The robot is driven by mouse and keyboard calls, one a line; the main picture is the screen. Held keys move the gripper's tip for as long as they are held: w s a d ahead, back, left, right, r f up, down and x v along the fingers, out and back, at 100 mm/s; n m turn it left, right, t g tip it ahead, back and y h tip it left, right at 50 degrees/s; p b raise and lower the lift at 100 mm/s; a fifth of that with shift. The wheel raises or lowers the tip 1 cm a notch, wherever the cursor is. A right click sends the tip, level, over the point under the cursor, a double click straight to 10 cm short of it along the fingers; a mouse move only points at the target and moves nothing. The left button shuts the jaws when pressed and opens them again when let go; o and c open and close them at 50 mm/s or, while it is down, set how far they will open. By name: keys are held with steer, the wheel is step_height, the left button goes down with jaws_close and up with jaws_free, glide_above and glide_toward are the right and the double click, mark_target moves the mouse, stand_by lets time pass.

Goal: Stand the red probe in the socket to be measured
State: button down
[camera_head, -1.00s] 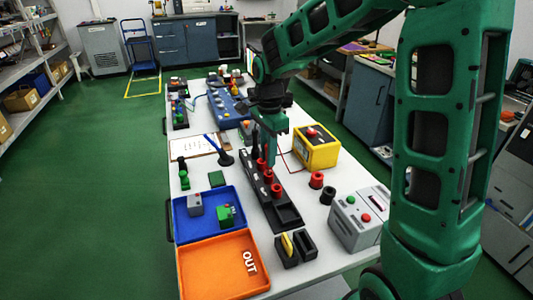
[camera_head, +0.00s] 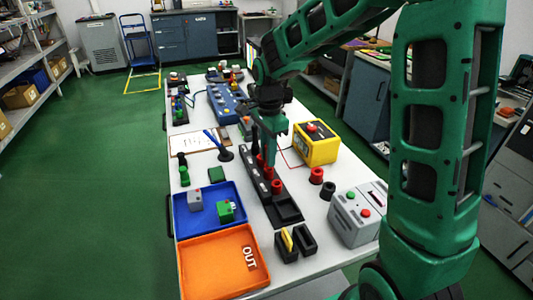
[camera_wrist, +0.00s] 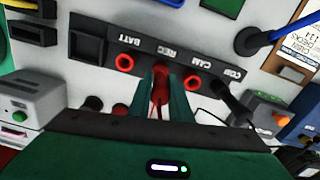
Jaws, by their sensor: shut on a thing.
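My gripper (camera_wrist: 161,98) is shut on the red probe (camera_wrist: 160,84), which points at the long black socket rack (camera_wrist: 90,24) in the wrist view. The probe tip is over or at the REG position, between two red-ringed sockets, BATT (camera_wrist: 124,62) and CAM (camera_wrist: 191,84). I cannot tell whether the tip is inside a socket. A black probe (camera_wrist: 232,98) stands at the COM end. In the head view my gripper (camera_head: 270,160) is over the rack (camera_head: 284,208) and hides part of it. The yellow meter (camera_head: 318,150) stands right of the rack, with a red lead.
A blue tray (camera_head: 180,222) and an orange tray (camera_head: 215,262) lie left of the rack. A grey box (camera_head: 352,222) with buttons stands at the right. Black and red round holders (camera_head: 316,176) stand close to the rack. A blue device (camera_head: 228,108) lies behind.

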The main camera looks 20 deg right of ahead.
steer(key=shift+f, duration=0.4)
steer(key=c, duration=1.5)
jaws_free()
steer(key=shift+c, duration=0.2)
step_height(320, 180, up, 11)
steer(key=shift+f, duration=0.15)
